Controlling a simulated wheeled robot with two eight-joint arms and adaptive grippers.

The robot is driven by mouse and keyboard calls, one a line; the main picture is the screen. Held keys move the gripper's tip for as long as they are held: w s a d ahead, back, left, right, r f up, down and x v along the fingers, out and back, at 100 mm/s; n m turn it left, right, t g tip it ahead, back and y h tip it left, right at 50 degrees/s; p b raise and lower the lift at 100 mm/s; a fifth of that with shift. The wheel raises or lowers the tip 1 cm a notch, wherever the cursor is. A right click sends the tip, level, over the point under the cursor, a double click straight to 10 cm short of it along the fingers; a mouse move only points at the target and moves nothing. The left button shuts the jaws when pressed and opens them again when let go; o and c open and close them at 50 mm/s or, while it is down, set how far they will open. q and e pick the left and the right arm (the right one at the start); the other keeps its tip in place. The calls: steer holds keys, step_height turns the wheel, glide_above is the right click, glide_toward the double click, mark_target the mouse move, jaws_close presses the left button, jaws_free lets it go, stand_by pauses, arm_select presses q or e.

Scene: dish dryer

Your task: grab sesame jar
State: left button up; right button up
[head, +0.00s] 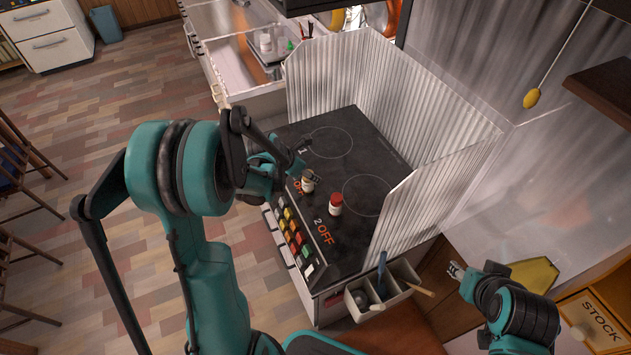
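Two small jars stand on the black stove top near its control panel. One jar (308,184) has a pale body and a dark yellowish top. The other jar (335,205) has a red cap and a white lower part. I cannot read a label on either, so I cannot tell which holds sesame. My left gripper (300,172) is right beside the pale jar; its arm hides part of the fingers, and a grip on the jar cannot be made out. My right gripper (456,270) is at the lower right, away from both jars, its fingertips small and close together.
A corrugated metal splash guard (345,75) stands around the back and sides of the stove (365,150). A utensil holder (385,290) sits at the stove's right end. A yellow STOCK box (592,318) is at lower right. The stove's middle is clear.

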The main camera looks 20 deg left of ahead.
arm_select(q)
steer(key=x, duration=0.2)
steer(key=b+x, duration=0.2)
steer(key=x, duration=0.1)
steer(key=shift+s+f, duration=0.15)
steer(key=shift+f, duration=0.25)
steer(key=shift+w+d+f, duration=0.1)
steer(key=shift+w+f, duration=0.2)
steer(key=shift+s+r, duration=0.1)
steer(key=c, duration=1.4)
